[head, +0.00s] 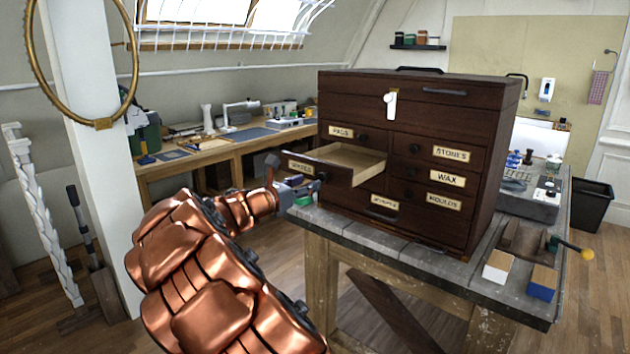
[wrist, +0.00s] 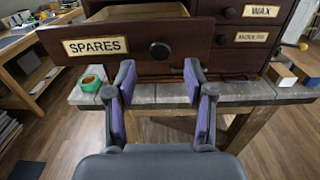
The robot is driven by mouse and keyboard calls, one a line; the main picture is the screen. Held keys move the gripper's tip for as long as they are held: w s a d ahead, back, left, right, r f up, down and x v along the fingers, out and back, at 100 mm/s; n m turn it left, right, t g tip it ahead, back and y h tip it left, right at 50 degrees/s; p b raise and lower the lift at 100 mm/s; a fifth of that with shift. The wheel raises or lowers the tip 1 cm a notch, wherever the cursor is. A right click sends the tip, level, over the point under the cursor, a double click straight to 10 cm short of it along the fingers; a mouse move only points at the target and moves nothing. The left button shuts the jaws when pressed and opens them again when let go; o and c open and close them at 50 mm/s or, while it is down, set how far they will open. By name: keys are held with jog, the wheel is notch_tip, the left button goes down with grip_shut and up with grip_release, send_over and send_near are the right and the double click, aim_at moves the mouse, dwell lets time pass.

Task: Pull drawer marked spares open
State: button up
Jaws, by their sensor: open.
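The dark wooden chest (head: 345,107) stands on a workbench. Its drawer marked SPARES (head: 332,171) is pulled out on the left side, and its pale interior looks empty where visible. In the wrist view the SPARES drawer front (wrist: 140,48) fills the upper left, with its label at left and a round dark knob (wrist: 160,50). My gripper (wrist: 159,72) is open, its two fingers apart below and in front of the knob, holding nothing. In the head view my gripper (head: 300,186) is beside the drawer front, partly hidden by my copper-coloured arm.
Drawers labelled PADS, STONES, WAX and MOULDS are shut. Green tape (wrist: 92,80) lies on the grey bench top (wrist: 250,90) below the drawer. Two small blocks (head: 542,282) sit at the bench's right front. Open floor lies in front of the bench.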

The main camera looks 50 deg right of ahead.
jog(key=a, duration=0.6)
jog(key=shift+a, duration=0.1)
dwell(0.5)
jog(key=s+a+f+m+g+y, duration=0.1)
jog(key=s+a+f+m+y, duration=0.4)
jog(key=s, duration=0.4)
jog(key=s+a+f+m+g+y, duration=0.2)
jog(key=s+a+f+m+y, duration=0.1)
jog(key=s+a+m, duration=0.5)
jog(key=s+a+f+m+y, duration=0.1)
jog(key=s+a+f+y, duration=0.2)
jog(key=a, duration=0.5)
jog(key=s+a+f+m+t+y, duration=0.1)
jog(key=s+a+f+m+y, duration=0.1)
jog(key=s+a, duration=0.4)
jog(key=s+a+f+m+y, duration=0.2)
jog(key=s+a+f+y, duration=0.2)
jog(key=a, duration=0.8)
jog(key=shift+s+f+t+y+p, duration=0.2)
jog(key=shift+t+y+p, duration=0.1)
jog(key=shift+y, duration=0.2)
